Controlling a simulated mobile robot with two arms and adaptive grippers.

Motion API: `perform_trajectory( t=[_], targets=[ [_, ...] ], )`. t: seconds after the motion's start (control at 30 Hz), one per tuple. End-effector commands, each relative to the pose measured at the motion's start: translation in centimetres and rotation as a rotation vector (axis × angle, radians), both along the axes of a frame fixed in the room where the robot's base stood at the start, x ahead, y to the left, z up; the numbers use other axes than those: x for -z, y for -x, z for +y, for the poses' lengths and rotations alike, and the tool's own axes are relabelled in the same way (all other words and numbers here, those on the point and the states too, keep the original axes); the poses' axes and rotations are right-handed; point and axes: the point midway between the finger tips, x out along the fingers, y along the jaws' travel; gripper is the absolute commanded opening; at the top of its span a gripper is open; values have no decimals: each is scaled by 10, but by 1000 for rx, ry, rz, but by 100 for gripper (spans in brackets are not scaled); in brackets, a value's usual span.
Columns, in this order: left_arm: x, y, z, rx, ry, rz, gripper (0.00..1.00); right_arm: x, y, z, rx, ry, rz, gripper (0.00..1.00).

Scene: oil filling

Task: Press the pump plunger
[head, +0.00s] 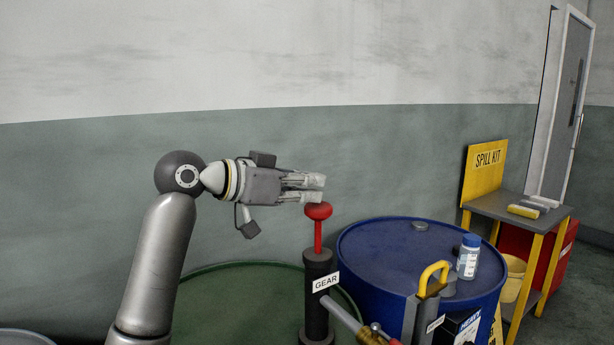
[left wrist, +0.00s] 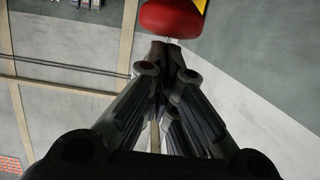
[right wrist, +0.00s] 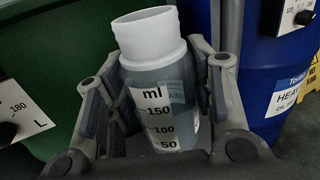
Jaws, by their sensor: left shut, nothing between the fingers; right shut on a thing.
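The pump (head: 318,275) is a black cylinder labelled GEAR on the green drum. Its plunger has a red rod and a red knob (head: 318,211) on top, standing raised. My left gripper (head: 318,188) is shut and empty, held level with its fingertips just above the knob; I cannot tell whether they touch it. In the left wrist view the knob (left wrist: 172,18) lies just beyond the closed fingertips. In the right wrist view my right gripper (right wrist: 155,72) is shut on a clear measuring bottle (right wrist: 158,105) with a white neck and ml marks, upright. The liquid level is unclear.
The green drum (head: 240,285) is under the pump, with its spout (head: 345,314) angling down right. A blue drum (head: 390,245) beside it carries a blue-capped bottle (head: 468,258) and a yellow-handled pump (head: 432,280). A spill kit table (head: 490,205) stands at right.

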Motion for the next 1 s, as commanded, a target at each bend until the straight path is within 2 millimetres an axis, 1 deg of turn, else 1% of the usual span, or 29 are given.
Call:
perform_trajectory(
  t=[0.3,0.37,0.47,0.6,0.7,0.8,1.0],
  targets=[
    [1,0,0,0,0,0,0,0,0,0,0,0,0,29],
    [4,0,0,0,0,1,0,0,0,0,0,0,0,29],
    [17,0,1,-1,-1,3,0,0,0,0,0,0,0,29],
    [47,0,0,0,-4,7,0,0,0,0,0,0,-1,30],
    [63,0,0,1,-5,10,0,0,0,0,0,0,-1,30],
    [70,0,0,1,-5,8,0,0,0,0,0,0,-1,30],
    [72,0,-1,2,-6,10,0,0,0,0,0,0,-1,30]
  ],
)
